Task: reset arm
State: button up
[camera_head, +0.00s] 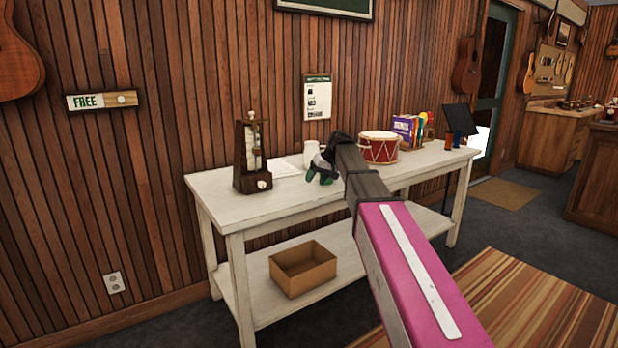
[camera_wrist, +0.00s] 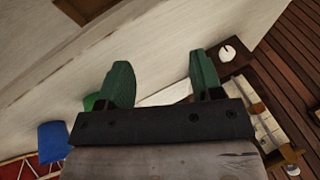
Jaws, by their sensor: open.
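My gripper (camera_head: 322,172) is at the end of my outstretched arm, above the white table (camera_head: 235,213). In the head view it is small and partly hidden by my arm. In the wrist view its two green fingers (camera_wrist: 160,75) stand wide apart, with nothing held between them. Below them lies the pale table top (camera_wrist: 150,50). A wooden metronome (camera_head: 252,160) stands on the table to the left of my gripper; it also shows at the right of the wrist view (camera_wrist: 270,125).
A red drum (camera_head: 379,148) stands right of my gripper, with colourful boxes (camera_head: 407,129) beyond. A white jar (camera_head: 311,152) is close behind my gripper. A cardboard box (camera_head: 303,268) sits on the lower shelf. The plank wall (camera_head: 180,100) rises behind the table. A striped rug (camera_head: 530,300) lies at right.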

jog(key=s+d+f+m+h, duration=0.1)
jog(key=s+d+f, duration=0.4)
jog(key=s+f, duration=0.5)
jog(key=s+d+f+m+g+h, duration=0.1)
jog(key=s+d+f, duration=0.4)
jog(key=s+f, duration=0.6)
jog(key=s+d+f+m+h, duration=0.3)
jog(key=s+d+f, duration=0.3)
jog(key=s+f, duration=0.4)
jog(key=shift+s+f+h, duration=0.2)
jog(key=shift+f+h, duration=0.1)
jog(key=shift+f, duration=0.55)
jog(key=shift+c, duration=0.2)
